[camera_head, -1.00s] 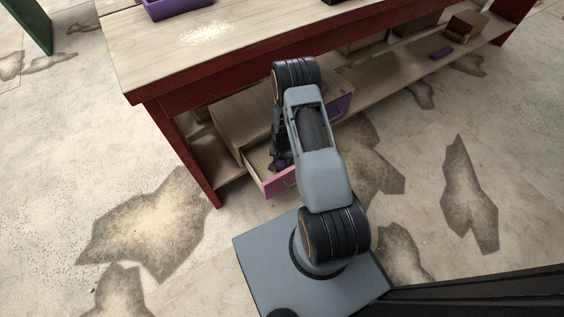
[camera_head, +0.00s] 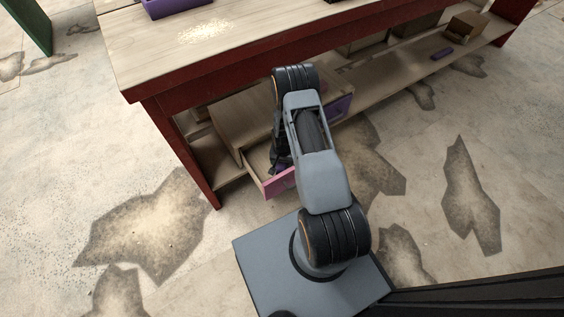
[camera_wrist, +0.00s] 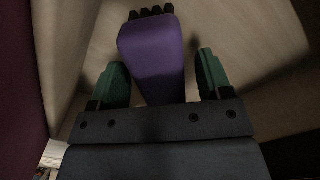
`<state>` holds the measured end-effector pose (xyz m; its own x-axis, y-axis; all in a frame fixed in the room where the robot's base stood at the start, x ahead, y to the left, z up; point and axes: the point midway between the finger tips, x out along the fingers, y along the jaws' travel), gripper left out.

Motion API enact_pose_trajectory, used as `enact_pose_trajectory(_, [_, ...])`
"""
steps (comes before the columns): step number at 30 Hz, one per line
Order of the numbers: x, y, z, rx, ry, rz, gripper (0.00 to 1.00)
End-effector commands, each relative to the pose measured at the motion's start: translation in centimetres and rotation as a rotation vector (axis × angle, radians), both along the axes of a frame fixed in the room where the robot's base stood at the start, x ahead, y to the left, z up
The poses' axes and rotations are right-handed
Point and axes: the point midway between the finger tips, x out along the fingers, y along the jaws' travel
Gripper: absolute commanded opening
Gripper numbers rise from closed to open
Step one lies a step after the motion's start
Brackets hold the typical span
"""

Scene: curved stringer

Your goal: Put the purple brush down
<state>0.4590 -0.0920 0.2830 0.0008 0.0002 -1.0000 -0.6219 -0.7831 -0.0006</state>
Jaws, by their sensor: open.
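The purple brush (camera_wrist: 153,62), with short black bristle tufts at its far end, lies inside the open pink-fronted drawer (camera_head: 278,184). In the wrist view it shows between the two green fingertips of my gripper (camera_wrist: 163,82). The fingers are apart, with a gap on the right side of the brush; the left finger is close to its left edge. I cannot tell whether that finger touches it. In the head view my arm hides most of the gripper and the drawer's inside.
The drawer sits under a red-framed workbench (camera_head: 200,75). A purple bin (camera_head: 172,8) and some sawdust lie on its top. On the lower shelf are a purple block (camera_head: 442,53) and a brown box (camera_head: 466,27). The cracked floor in front is clear.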

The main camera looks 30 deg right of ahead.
Motion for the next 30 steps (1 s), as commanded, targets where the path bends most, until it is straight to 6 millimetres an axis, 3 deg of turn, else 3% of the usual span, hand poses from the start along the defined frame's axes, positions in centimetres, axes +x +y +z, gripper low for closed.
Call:
enact_pose_trajectory(6, [0.1,0.0,1.1,0.000,-0.001,0.000,0.72])
enact_pose_trajectory(18, [0.1,0.0,8.7,-0.001,-0.003,0.000,0.72])
enact_pose_trajectory(30, [0.3,0.2,13.8,-0.003,-0.010,0.019,0.72])
